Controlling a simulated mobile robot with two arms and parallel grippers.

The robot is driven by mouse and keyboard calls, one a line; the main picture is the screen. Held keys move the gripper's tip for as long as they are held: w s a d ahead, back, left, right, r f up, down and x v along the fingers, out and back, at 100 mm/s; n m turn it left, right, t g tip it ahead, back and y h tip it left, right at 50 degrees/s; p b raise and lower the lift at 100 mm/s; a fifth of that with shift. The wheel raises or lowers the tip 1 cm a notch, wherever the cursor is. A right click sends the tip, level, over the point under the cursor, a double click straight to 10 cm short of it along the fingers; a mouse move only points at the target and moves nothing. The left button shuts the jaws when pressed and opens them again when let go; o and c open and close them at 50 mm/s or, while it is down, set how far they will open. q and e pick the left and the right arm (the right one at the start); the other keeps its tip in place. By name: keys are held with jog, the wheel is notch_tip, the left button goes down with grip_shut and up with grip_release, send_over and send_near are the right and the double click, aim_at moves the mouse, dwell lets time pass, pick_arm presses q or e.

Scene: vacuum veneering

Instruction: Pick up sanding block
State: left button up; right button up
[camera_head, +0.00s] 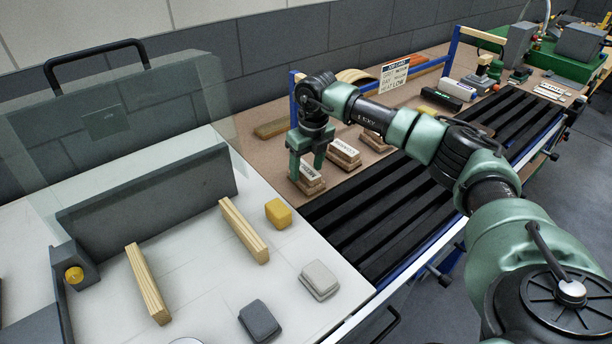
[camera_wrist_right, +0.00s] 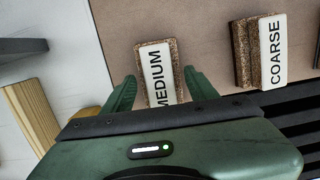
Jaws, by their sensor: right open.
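A brown sanding block with a white MEDIUM label (camera_wrist_right: 158,72) lies on the brown bench top, and it also shows in the head view (camera_head: 311,186). My right gripper (camera_head: 307,168) is open above it, pointing down. In the right wrist view the two green fingers of the gripper (camera_wrist_right: 159,86) stand one on each side of the block, apart from it. The near end of the block is hidden behind the gripper body. A second block labelled COARSE (camera_wrist_right: 273,48) lies to the right, also visible in the head view (camera_head: 343,153). My left gripper is not in view.
A third labelled block (camera_head: 376,141) lies further along the bench. Black slats (camera_head: 375,215) run along the bench front. A white surface at left holds wooden strips (camera_head: 244,230), a yellow block (camera_head: 278,213) and grey blocks (camera_head: 320,280). A job card (camera_head: 395,74) stands behind.

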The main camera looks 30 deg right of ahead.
aim_at(307, 169)
grip_shut()
jog(key=shift+r, duration=0.1)
notch_tip(307, 169, up, 20)
jog(key=b, duration=0.2)
dwell(0.6)
jog(key=c, duration=0.9)
grip_release()
grip_shut()
jog(key=shift+s, duration=0.1)
